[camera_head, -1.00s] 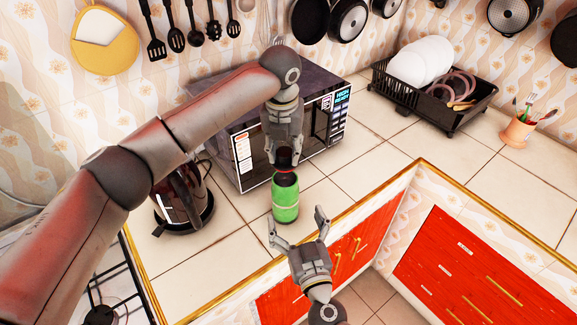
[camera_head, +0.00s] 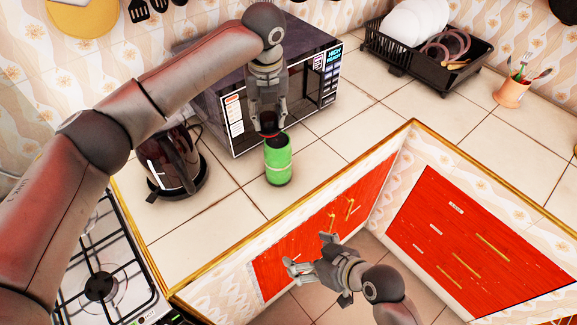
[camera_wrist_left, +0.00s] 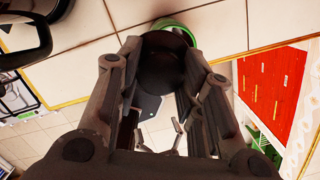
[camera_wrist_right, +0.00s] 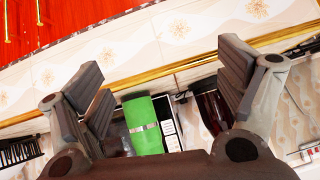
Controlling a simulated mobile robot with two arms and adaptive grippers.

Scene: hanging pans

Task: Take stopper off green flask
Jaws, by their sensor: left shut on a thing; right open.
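The green flask (camera_head: 278,163), a cylinder with a pale band, stands upright on the tiled counter in front of the microwave. My right gripper (camera_head: 308,254) is open and empty, low in front of the counter edge. The flask (camera_wrist_right: 143,125) shows beyond its fingers in the right wrist view.
A kettle (camera_head: 172,163) stands left of the flask, and the microwave (camera_head: 305,85) is close behind. A stove (camera_head: 105,270) is at the lower left. A dish rack (camera_head: 425,55) and utensil cup (camera_head: 511,92) stand at the back right. The counter right of the flask is clear.

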